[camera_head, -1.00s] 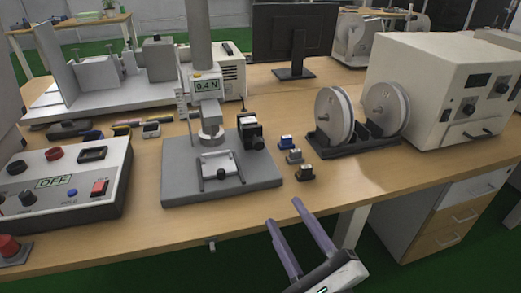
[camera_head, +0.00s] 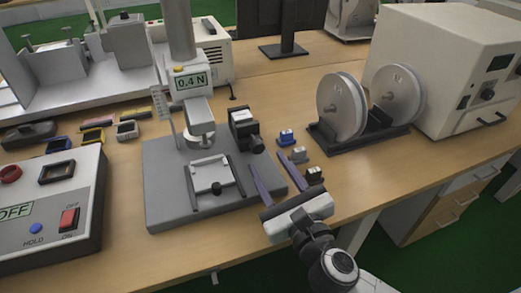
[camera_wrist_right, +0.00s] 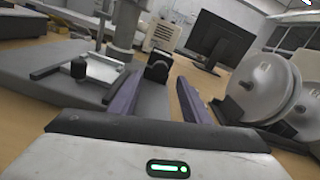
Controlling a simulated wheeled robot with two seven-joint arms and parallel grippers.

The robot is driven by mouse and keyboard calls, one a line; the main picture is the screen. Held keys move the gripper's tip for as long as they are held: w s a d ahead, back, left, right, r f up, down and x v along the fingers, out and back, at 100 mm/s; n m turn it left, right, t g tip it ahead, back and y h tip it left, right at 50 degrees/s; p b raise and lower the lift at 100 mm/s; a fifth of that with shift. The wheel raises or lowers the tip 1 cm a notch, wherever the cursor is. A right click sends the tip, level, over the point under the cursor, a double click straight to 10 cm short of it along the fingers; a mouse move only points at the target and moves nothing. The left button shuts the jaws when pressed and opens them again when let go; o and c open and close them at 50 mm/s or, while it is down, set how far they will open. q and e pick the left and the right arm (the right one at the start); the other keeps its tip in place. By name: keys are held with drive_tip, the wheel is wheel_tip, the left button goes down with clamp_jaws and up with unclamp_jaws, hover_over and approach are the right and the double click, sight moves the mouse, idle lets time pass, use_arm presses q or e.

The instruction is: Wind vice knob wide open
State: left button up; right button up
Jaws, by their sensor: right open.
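The small vice (camera_head: 211,173), a pale block between dark side bars, sits on the grey base plate (camera_head: 165,205) of the force stand. Its black knob (camera_head: 216,188) is at the front edge. The vice (camera_wrist_right: 104,70) and knob (camera_wrist_right: 78,68) also show at the left in the right wrist view. My right gripper (camera_head: 266,160) is open and empty, its purple fingers pointing away from me. It is right of the vice, over the plate's right edge, apart from the knob. The fingers also show in the right wrist view (camera_wrist_right: 158,80). My left gripper is out of view.
The stand's display (camera_head: 190,82) reads 0.4 N. A black device (camera_head: 243,128) stands on the plate's back right. A reel holder (camera_head: 355,138) and control box (camera_head: 50,215) flank the plate.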

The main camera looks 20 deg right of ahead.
sight(259, 150)
drive_tip(key=w, duration=0.4)
drive_tip(key=shift+a, duration=0.1)
drive_tip(key=shift+w, duration=0.6)
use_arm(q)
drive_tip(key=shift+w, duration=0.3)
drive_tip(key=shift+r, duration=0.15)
